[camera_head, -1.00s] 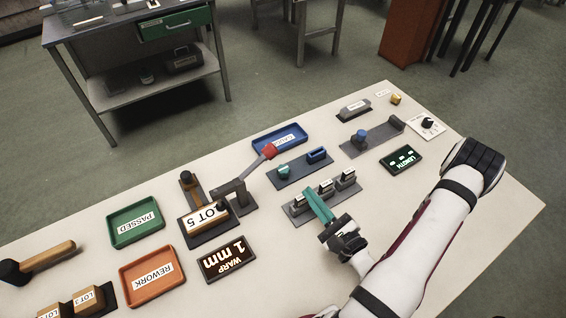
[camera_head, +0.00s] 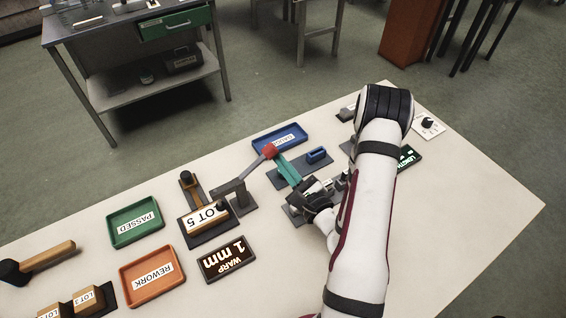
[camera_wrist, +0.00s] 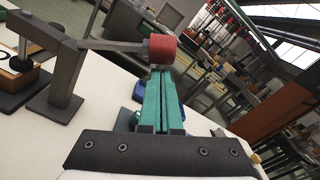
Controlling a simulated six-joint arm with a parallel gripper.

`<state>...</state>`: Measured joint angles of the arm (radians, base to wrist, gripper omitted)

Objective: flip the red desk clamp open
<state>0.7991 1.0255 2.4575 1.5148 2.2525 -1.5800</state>
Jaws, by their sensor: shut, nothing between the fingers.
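The desk clamp has a grey stand and arm with a red end knob (camera_head: 269,152). Its arm (camera_head: 241,179) slants up to the right from the stand, beside the block marked LOT 5 (camera_head: 208,216). My gripper (camera_head: 279,162) has teal fingers, shut and empty, with the tips at or very near the red knob. In the wrist view the red knob (camera_wrist: 162,47) sits right at the far end of the shut fingers (camera_wrist: 157,85). I cannot tell whether they touch. The clamp's grey stand (camera_wrist: 62,85) shows at the left.
A blue tray (camera_head: 280,139) lies behind the knob. My forearm covers part of the right-hand panels. The front right tabletop is bare.

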